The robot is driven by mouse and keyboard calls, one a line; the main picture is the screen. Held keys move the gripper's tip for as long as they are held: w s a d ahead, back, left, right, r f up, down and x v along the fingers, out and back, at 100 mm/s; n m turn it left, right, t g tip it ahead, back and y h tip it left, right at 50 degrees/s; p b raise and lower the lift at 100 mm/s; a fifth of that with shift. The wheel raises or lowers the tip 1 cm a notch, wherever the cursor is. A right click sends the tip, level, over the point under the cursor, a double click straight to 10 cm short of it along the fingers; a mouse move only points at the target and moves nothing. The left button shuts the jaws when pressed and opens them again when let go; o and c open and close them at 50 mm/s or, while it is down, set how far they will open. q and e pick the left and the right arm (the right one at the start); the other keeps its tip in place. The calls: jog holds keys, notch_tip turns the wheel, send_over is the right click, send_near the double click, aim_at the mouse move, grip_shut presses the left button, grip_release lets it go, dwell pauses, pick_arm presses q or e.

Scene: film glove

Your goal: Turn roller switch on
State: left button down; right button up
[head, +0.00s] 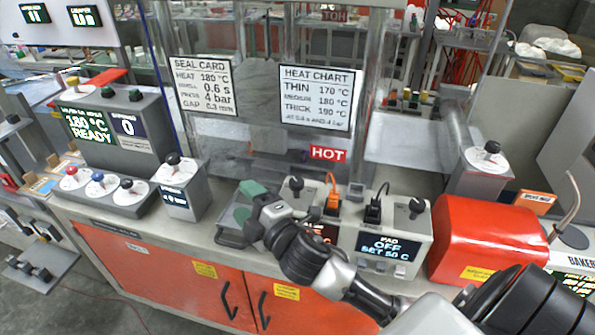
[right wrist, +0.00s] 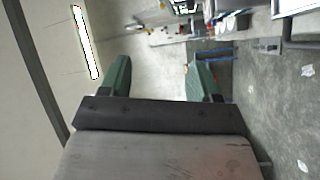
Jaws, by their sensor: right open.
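My right gripper (head: 247,202) has green fingertips and hangs over the front of the counter; it is open. In the right wrist view the two green fingers (right wrist: 160,82) stand apart with nothing between them. Just right of it are two control boxes with black knobs and plugs. The right box (head: 382,247) reads "PAD OFF SET 50 C". The left box carries a black knob (head: 296,185) and an orange plug (head: 332,192); its display is partly hidden by my right arm. I cannot read a roller label on any switch. My left gripper is not in view.
A red rounded housing (head: 485,240) stands right of the boxes. A small box with a black knob (head: 173,160) and a "180 °C READY" console (head: 88,126) stand left. A red "HOT" sign (head: 328,154) is behind. Orange cabinet doors (head: 205,290) lie below the counter.

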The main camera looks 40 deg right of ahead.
jog(key=w+a+r+n+g+y, duration=0.1)
jog(key=a+r+n+g+y, duration=0.2)
jog(key=n+y, duration=0.45)
jog(key=w+a+r+n+y, duration=0.15)
jog(key=r+n+y, duration=0.35)
jog(key=n, duration=0.5)
jog(key=n+g+h, duration=1.1)
jog(key=n+g, duration=0.4)
jog(key=n, duration=0.5)
send_near(297, 180)
jog(key=shift+m, duration=0.25)
jog(key=p+x, duration=0.3)
jog(key=x, duration=0.5)
jog(key=shift+s+a+r, duration=0.1)
jog(key=shift+a+f+p, duration=0.25)
jog(key=shift+f+p, duration=0.1)
jog(key=shift+f, duration=0.3)
jog(key=c, duration=0.9)
